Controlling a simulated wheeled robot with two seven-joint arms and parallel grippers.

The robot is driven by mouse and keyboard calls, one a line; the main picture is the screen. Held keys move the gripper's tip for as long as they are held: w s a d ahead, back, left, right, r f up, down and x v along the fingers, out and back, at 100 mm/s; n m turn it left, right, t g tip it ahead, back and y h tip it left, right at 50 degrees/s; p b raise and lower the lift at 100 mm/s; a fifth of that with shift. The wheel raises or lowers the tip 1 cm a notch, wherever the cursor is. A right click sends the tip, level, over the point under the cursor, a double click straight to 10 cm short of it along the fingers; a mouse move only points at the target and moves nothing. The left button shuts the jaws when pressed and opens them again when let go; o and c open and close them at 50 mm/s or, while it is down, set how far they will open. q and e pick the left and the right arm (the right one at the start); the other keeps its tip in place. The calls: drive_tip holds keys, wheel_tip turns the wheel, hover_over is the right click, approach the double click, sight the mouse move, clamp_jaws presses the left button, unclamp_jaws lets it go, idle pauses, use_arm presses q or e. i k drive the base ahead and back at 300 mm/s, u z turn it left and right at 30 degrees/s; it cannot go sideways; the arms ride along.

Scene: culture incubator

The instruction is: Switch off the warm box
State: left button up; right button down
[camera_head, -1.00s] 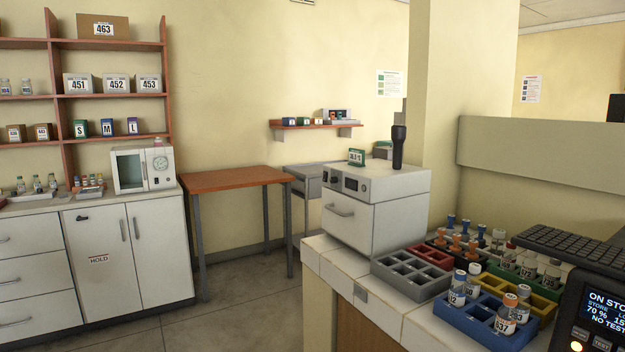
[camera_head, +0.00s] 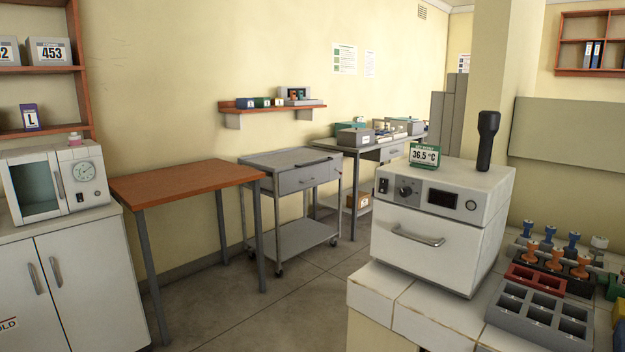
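A white box-shaped device (camera_head: 430,238) with a front drawer handle stands on the white tiled counter at the right. Its upper front panel carries a dark rocker switch (camera_head: 383,186), a round knob (camera_head: 405,190), a dark display (camera_head: 442,198) and a round button. A green-framed sign reading 36.5 °C (camera_head: 424,155) stands on its top, beside an upright black handheld object (camera_head: 487,140). The switch position is too small to tell. A second white box with a glass door and a dial (camera_head: 50,182) sits on the cabinet at the left. Neither gripper shows.
An orange-topped table (camera_head: 185,181) and a grey wheeled cart (camera_head: 290,170) stand along the wall. Grey (camera_head: 540,317) and red racks and several orange and blue-topped items crowd the counter at the right. The floor in the middle is clear.

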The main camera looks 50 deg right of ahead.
sight(383, 189)
drive_tip(key=i, duration=1)
drive_tip(key=z, duration=1.6)
